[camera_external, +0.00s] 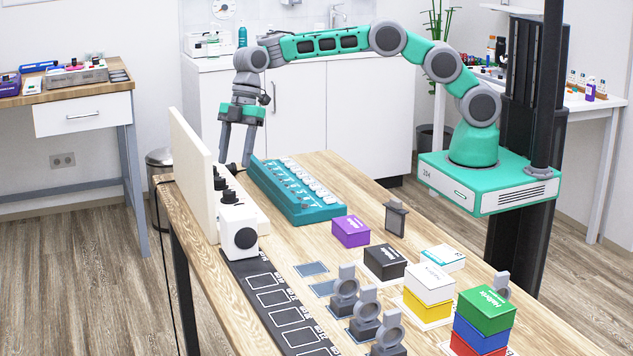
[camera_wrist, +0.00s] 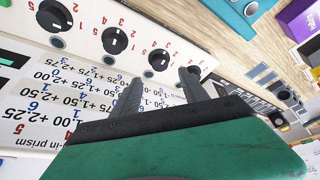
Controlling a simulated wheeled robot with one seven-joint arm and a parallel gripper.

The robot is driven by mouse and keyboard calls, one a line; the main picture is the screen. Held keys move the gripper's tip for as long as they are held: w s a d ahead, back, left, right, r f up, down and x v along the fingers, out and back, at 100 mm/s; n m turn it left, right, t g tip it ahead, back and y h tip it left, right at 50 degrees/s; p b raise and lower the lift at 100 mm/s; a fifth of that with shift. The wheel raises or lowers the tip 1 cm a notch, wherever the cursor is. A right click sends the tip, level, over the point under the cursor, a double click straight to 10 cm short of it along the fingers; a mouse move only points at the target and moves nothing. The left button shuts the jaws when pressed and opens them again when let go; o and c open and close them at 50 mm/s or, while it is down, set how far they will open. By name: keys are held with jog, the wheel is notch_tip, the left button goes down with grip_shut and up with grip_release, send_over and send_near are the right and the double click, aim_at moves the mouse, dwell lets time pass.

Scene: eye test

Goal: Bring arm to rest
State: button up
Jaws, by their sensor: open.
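My arm reaches left from its green base over the wooden table (camera_external: 335,215). My gripper (camera_external: 236,163) hangs with its fingers pointing down, near the far end of the upright white panel (camera_external: 190,170). In the wrist view its two dark fingers (camera_wrist: 162,80) are apart with nothing between them. Behind them is a white surface with black knobs (camera_wrist: 115,40), red numbers and printed lens values. I cannot tell the exact gap between the fingertips and this surface.
A teal tray (camera_external: 300,195) of small white pieces lies right of the gripper. A white device (camera_external: 238,232) stands by the panel. Purple (camera_external: 351,231), black (camera_external: 385,262) and other coloured boxes, and grey holders (camera_external: 345,290), occupy the near table. A sink counter (camera_external: 300,110) stands behind.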

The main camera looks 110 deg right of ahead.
jog(key=s+a+r+m+h, duration=0.1)
jog(key=s+a+r+m, duration=0.3)
jog(key=s+a+r, duration=0.8)
jog(key=s+a+f+m+h, duration=0.1)
jog(key=s+f+m, duration=0.1)
jog(key=s, duration=1)
jog(key=s+a+f+m+h, duration=0.1)
jog(key=s+f, duration=0.4)
jog(key=s, duration=0.6)
jog(key=shift+s+m, duration=0.4)
jog(key=shift+m, duration=0.3)
